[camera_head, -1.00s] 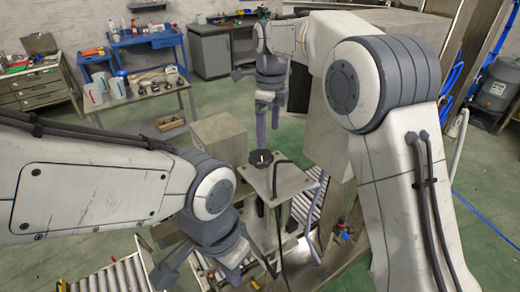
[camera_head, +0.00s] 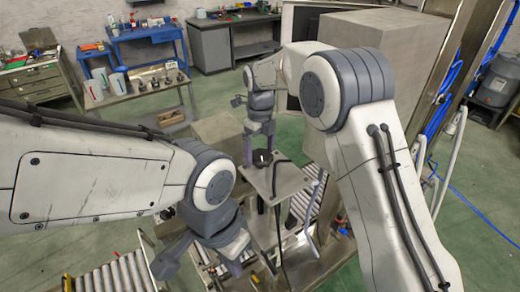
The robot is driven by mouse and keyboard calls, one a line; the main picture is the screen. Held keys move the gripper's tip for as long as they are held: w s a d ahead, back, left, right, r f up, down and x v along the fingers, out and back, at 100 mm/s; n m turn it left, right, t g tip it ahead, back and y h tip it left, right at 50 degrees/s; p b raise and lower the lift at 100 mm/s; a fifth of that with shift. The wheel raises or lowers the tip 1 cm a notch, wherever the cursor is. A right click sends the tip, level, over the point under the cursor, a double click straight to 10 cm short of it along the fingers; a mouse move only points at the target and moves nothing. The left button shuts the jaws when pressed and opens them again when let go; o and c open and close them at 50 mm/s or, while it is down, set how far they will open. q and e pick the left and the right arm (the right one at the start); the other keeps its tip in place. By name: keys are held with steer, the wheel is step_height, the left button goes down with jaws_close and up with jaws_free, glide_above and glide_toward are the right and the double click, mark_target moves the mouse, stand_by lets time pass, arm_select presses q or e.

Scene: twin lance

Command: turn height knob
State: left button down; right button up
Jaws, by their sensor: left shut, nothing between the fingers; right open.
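A small black knob (camera_head: 262,158) sits on top of the square grey metal plate (camera_head: 283,181) of a machine in the middle of the camera_head view. My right gripper (camera_head: 259,153) points down at the knob, open. One purple finger shows left of the knob and the other behind it to the right; I cannot tell whether either touches it. My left gripper (camera_head: 236,268) is low in the view, left of and below the plate, shut and empty. Its fingertips are partly hidden.
A black cable hangs over the plate. A beige box (camera_head: 218,130) stands behind it. Roller conveyors (camera_head: 115,275) lie at lower left and behind the plate's right side. A large grey cabinet (camera_head: 385,50) stands at right. Green floor is open at the left.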

steer(key=shift+f, duration=0.25)
steer(key=c, duration=1.1)
steer(key=shift+n, duration=0.3)
